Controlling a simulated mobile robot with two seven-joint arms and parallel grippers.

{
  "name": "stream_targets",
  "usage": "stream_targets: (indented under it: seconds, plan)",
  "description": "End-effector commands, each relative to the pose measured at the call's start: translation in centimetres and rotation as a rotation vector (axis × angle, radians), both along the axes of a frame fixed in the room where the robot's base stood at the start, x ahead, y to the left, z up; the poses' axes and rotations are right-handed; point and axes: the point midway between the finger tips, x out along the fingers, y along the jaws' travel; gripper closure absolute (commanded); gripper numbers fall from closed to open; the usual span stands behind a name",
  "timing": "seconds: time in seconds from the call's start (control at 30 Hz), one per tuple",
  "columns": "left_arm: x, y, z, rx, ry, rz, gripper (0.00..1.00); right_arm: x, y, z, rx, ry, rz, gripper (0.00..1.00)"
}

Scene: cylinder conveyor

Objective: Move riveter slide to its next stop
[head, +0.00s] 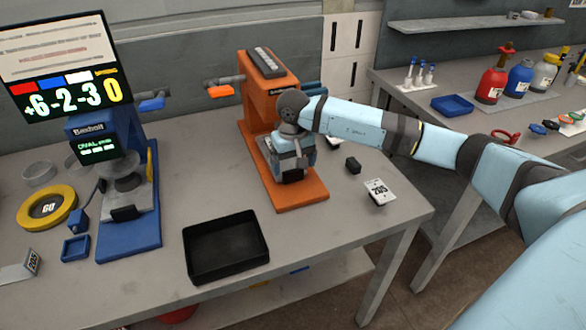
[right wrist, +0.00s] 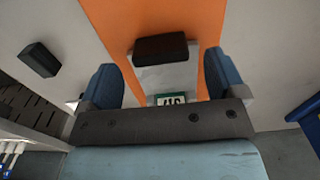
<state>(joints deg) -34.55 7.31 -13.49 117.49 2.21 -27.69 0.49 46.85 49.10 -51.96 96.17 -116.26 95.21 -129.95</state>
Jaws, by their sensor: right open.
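The orange riveter (head: 257,95) stands on the table, its orange base (head: 303,198) reaching toward the front. My right gripper (head: 292,168) is over that base and covers most of the slide in the head view. In the right wrist view, the slide shows as a grey plate (right wrist: 167,78) with a black block (right wrist: 160,48) and a numbered label (right wrist: 172,99) on the orange base. My right gripper (right wrist: 162,82) is open, with one blue finger on each side of the plate. Contact cannot be told. My left gripper is out of view.
A blue machine (head: 130,215) with a screen (head: 55,65) stands at left. A black tray (head: 226,246) lies in front between the machines. A small black block (head: 353,165) and a numbered card (head: 378,190) lie right of the base.

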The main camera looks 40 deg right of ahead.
Motion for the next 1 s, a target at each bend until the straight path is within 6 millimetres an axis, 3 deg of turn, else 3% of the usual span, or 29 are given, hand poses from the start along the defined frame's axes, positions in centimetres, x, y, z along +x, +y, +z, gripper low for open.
stream_targets:
  seconds: [0.2,0.5,0.57,0.8,0.83,1.0]
  plan:
    - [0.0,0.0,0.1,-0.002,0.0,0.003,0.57,0.0,0.0,-2.0,0.0,0.0,-0.001,0.11]
    - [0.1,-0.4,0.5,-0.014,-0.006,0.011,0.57,0.0,0.0,-2.3,0.001,-0.001,-0.001,0.11]
    - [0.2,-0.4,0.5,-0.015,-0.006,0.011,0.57,0.0,0.0,-2.3,0.001,-0.001,-0.001,0.2]
    - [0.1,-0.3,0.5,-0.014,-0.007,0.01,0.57,0.0,0.0,-2.3,0.0,-0.001,-0.001,0.75]
    - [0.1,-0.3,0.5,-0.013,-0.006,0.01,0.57,0.0,0.0,-2.3,0.0,-0.001,-0.001,0.79]
    - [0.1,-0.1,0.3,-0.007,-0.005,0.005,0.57,-0.2,0.0,-2.3,0.0,-0.001,-0.001,0.79]
